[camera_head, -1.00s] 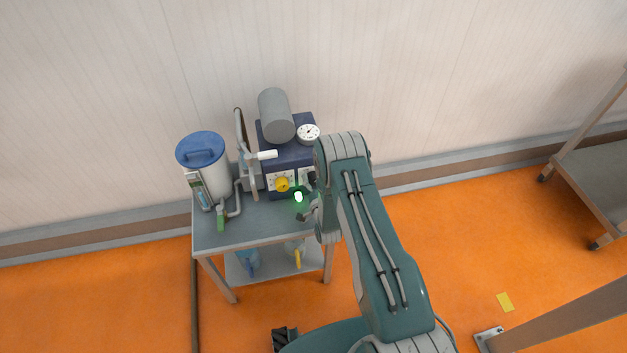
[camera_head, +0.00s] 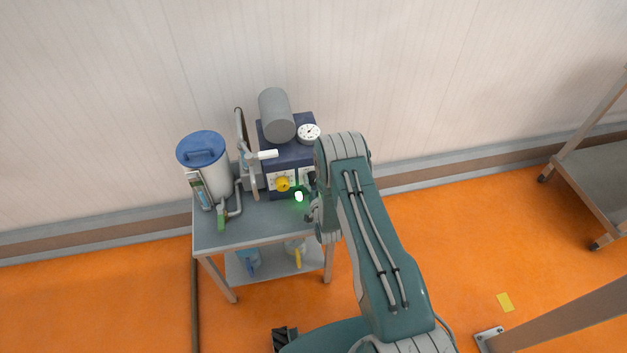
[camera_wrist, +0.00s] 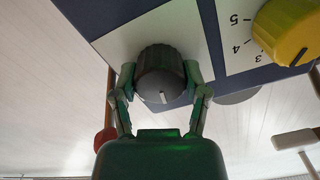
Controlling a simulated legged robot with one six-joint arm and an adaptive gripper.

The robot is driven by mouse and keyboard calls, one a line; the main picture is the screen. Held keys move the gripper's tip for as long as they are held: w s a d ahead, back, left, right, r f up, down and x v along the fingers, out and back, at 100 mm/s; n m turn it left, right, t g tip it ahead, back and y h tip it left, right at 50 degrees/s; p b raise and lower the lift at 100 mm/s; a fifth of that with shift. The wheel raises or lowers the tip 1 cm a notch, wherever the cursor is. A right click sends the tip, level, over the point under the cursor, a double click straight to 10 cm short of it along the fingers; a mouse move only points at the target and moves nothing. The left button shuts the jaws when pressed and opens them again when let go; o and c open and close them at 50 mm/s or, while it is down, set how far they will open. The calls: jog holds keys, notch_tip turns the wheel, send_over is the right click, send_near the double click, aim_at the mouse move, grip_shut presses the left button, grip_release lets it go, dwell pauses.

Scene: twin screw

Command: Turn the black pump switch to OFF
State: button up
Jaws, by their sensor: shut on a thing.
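The black pump switch (camera_wrist: 161,72) is a round ribbed knob with a white pointer line, on a white plate of the blue pump box (camera_head: 290,155). In the wrist view my gripper (camera_wrist: 161,84) has one finger on each side of the knob and is shut on it. The pointer line points toward the bottom of the wrist picture. No ON or OFF lettering can be read. In the head view my gripper (camera_head: 311,200) is at the front right of the box, and my arm hides the switch.
A yellow numbered dial (camera_head: 283,184) sits left of the switch in the head view and also shows in the wrist view (camera_wrist: 290,30). A green light (camera_head: 299,196) glows by the box. A white canister with a blue lid (camera_head: 203,148) stands left on the grey cart (camera_head: 215,236).

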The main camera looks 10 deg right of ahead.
jog(key=n, duration=0.4)
jog(key=shift+n, duration=2.2)
jog(key=o, duration=1.1)
jog(key=shift+w+a, duration=0.1)
jog(key=shift+o, duration=0.2)
jog(key=s, duration=1.2)
